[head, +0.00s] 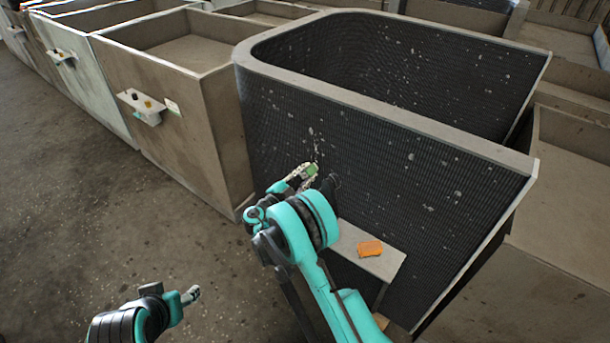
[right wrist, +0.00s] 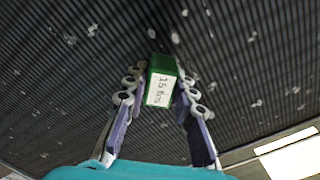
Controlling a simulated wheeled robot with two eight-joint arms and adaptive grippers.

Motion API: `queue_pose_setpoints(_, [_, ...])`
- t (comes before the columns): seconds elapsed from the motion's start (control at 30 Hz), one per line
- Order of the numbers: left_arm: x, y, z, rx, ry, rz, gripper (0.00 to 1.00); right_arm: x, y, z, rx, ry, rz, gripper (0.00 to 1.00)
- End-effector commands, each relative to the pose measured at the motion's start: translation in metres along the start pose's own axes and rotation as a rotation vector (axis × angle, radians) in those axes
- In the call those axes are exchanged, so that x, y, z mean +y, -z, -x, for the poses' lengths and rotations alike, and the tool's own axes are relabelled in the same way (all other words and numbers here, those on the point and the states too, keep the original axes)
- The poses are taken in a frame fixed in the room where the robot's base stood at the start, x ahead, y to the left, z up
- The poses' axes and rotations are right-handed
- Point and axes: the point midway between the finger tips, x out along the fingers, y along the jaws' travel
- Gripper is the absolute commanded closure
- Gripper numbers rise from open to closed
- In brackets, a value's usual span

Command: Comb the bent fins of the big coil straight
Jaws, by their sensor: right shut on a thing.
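The big coil (head: 390,165) is a large dark finned wall with a rounded corner and pale specks over its face. My right gripper (head: 308,172) is at its near face, shut on a small green comb (head: 312,169). In the right wrist view the green comb (right wrist: 161,80) has a white label that seems to start with 15, and it sits between the two fingers of the right gripper (right wrist: 162,88). Its far end is at or very near the fins (right wrist: 225,45); contact is unclear. My left gripper (head: 191,294) is low at the left, away from the coil; its fingers are too small to judge.
A small pale stand (head: 385,266) in front of the coil holds an orange block (head: 370,248). A tan open-topped box (head: 185,90) with a small shelf (head: 142,106) stands left of the coil. Floor at the left is clear.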

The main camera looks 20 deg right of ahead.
Motion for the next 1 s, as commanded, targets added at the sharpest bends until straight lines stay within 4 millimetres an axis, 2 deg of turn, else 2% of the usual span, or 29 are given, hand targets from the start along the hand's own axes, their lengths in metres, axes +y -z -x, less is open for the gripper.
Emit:
queue_pose_setpoints(0.43, [0.0, 0.0, 0.0, 0.0, 0.0, 0.0, 0.44, 0.0, 0.0, -0.001, 0.0, 0.0, 0.0, 0.98])
queue_pose_setpoints(1.0, [0.0, 0.0, 0.0, 0.0, 0.0, 0.0, 0.44, 0.0, 0.0, -0.012, 0.0, 0.0, 0.0, 0.98])
